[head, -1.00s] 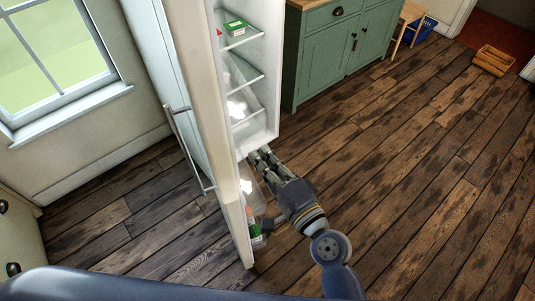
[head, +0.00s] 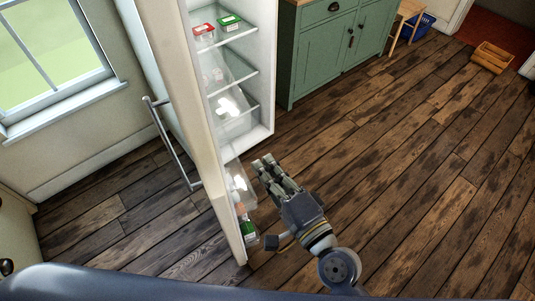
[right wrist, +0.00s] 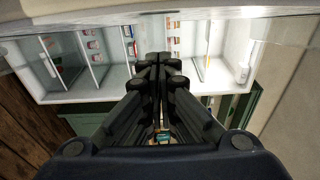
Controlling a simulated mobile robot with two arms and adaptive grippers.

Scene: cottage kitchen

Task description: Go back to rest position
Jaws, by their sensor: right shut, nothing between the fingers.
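My right gripper (head: 263,162) is shut and empty in the head view. It hangs above the wooden floor, just right of the open fridge door (head: 190,120) and apart from it. In the right wrist view its fingers (right wrist: 160,62) are closed together and point at the lit fridge interior (right wrist: 110,75). The fridge (head: 262,75) stands open, with items on its shelves. My left gripper is not in view.
The fridge door's handle (head: 172,143) faces left. A green cabinet (head: 325,55) stands right of the fridge. A blue crate (head: 424,24) and a wooden box (head: 491,57) sit at the back right. The wooden floor (head: 430,170) on the right is clear.

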